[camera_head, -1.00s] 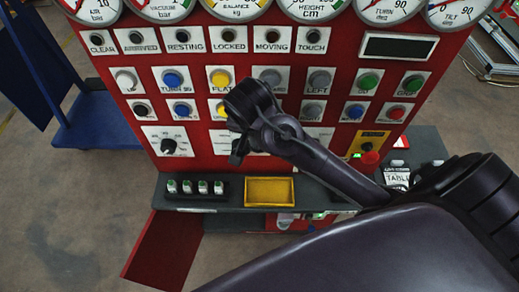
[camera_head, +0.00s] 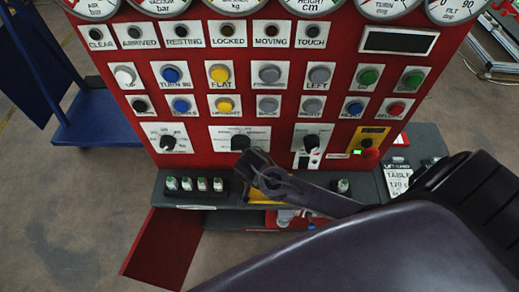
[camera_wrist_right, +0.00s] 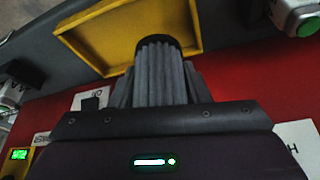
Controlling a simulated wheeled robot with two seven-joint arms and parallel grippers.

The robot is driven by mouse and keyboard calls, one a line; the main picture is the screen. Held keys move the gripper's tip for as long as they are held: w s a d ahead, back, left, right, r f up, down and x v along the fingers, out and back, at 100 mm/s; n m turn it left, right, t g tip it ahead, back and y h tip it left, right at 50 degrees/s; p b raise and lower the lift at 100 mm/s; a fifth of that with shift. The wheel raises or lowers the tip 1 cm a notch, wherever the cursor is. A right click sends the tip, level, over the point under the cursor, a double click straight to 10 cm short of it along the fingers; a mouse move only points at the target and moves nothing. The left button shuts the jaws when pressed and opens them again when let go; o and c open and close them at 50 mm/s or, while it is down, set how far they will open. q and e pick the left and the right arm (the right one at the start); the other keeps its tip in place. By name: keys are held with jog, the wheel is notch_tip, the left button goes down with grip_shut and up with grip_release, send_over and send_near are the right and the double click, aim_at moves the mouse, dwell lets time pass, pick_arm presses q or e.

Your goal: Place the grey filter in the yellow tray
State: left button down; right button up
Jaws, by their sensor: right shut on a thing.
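The grey filter (camera_wrist_right: 160,75), a pleated cylinder with a dark end, is held by my right gripper in the right wrist view. The fingers are mostly hidden behind the gripper housing. The filter's dark end overlaps the near edge of the yellow tray (camera_wrist_right: 75,42) in that view; I cannot tell whether they touch. In the head view my right gripper (camera_head: 247,182) is low in front of the panel, over the shelf. It hides most of the yellow tray (camera_head: 262,193), and I cannot make out the filter there. My left gripper is not in view.
A dark rack with several green-capped vials (camera_head: 203,185) stands left of the tray on the grey shelf (camera_head: 170,201). Another green-capped vial (camera_head: 342,185) stands to the right. The red panel (camera_head: 190,110) with buttons and knobs rises behind the shelf.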

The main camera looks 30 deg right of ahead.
notch_tip(320, 180, down, 4)
jog(key=shift+s+r+p, duration=0.15)
jog(key=shift+p, duration=0.15)
jog(key=shift+f, duration=0.25)
jog(key=shift+f, duration=0.15)
jog(key=o, duration=1)
jog(key=shift+c, duration=0.2)
